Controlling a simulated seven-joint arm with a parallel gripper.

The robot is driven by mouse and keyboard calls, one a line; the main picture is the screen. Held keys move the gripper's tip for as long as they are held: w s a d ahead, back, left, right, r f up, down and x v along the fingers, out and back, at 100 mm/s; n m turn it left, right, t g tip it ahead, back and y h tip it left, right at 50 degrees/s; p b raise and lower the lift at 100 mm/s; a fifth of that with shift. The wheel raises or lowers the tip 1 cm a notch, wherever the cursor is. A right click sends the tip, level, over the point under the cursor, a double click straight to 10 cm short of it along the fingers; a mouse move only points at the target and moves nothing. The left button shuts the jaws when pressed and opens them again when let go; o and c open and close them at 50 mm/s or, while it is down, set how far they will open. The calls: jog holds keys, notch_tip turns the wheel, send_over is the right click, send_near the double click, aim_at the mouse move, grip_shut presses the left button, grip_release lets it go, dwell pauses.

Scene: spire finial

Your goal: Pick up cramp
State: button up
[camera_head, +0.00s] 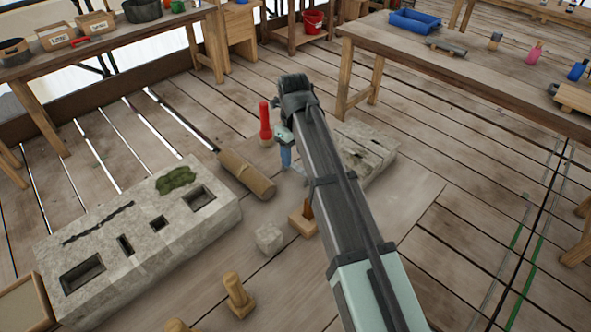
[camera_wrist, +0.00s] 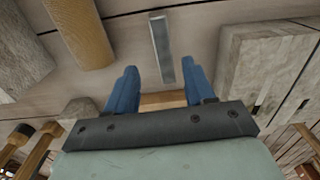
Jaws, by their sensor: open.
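A flat grey metal bar, which looks like the cramp (camera_wrist: 162,48), lies on the floor boards in the wrist view. I cannot make it out in the head view, where my arm covers much of that area. My gripper (camera_wrist: 161,74) is open and empty, with its two blue fingers apart. In the wrist view the bar shows ahead of the fingertips, in line with the gap between them. In the head view the blue fingers (camera_head: 286,157) point down beside the far stone block.
A stone slab with slots (camera_head: 140,235) lies left; another stone block (camera_head: 368,150) lies behind my arm. A brown roll (camera_head: 246,174), small stone cube (camera_head: 269,238), wooden block (camera_head: 302,222) and upright red-topped thing (camera_head: 265,122) are close. Floor at right is clear, below a workbench (camera_head: 470,75).

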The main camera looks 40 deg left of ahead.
aim_at(297, 167)
jog(key=f, duration=0.3)
jog(key=shift+w+d+f, duration=0.15)
jog(key=shift+w+d, duration=0.15)
jog(key=shift+d, duration=0.05)
jog(key=shift+f, duration=0.6)
jog(key=shift+c, duration=0.5)
grip_shut()
